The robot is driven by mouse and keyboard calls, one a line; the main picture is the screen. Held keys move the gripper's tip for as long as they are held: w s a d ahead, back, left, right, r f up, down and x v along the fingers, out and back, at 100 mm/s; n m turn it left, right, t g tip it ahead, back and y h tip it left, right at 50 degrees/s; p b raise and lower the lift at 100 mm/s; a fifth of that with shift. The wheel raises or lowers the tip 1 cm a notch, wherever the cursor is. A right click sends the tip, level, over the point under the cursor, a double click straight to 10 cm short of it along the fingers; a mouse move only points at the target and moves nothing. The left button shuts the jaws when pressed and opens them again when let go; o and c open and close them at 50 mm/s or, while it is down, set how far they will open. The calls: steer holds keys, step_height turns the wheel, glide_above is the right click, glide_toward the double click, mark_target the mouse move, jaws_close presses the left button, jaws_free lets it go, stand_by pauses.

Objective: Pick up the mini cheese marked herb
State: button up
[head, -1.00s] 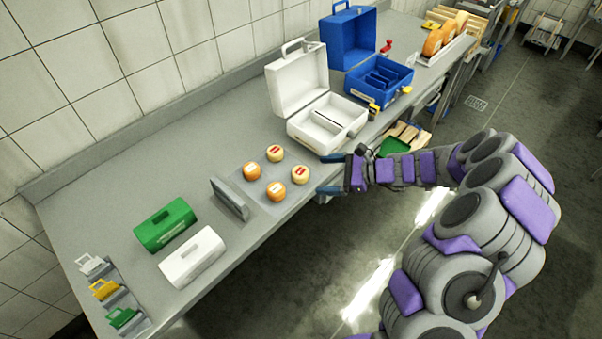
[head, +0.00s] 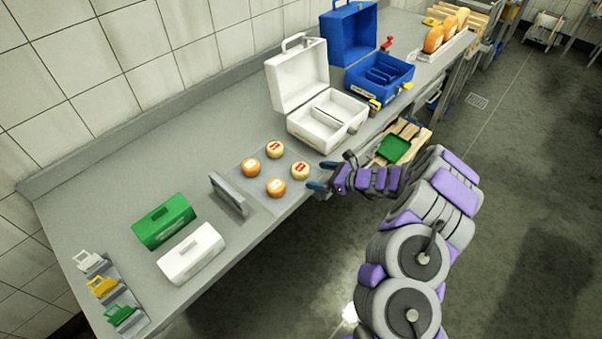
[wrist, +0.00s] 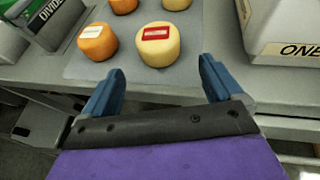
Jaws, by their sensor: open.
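Several mini cheeses stand on a grey mat (head: 262,192) on the counter. Two are orange with pale labels, at the left (head: 250,166) and front (head: 276,187). Two are pale yellow with red labels, at the back (head: 275,149) and right (head: 300,170). The label words are too small to read, so I cannot tell which is herb. My gripper (head: 322,176) is open and empty at the counter's front edge, just right of the mat. In the wrist view, a pale cheese with a red label (wrist: 159,45) stands ahead of the open fingers, apart from them.
An open white case (head: 327,118) and an open blue case (head: 379,77) stand behind. A grey divider (head: 230,195) stands left of the mat. Green (head: 164,221) and white (head: 191,254) boxes lie further left. A wooden crate (head: 416,138) is below the counter edge.

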mark_target(308, 170)
steer(key=shift+x, duration=1.1)
steer(key=a, duration=0.1)
steer(key=w+a+b, duration=0.1)
steer(key=a, duration=0.2)
steer(key=shift+w+f, duration=0.1)
steer(key=shift+w, duration=0.3)
steer(key=shift+w+a+f, duration=0.2)
steer(key=shift+w+a, duration=0.1)
steer(key=shift+a, duration=0.35)
steer(key=shift+c, duration=0.2)
steer(key=shift+d, duration=0.1)
steer(key=c, duration=1.1)
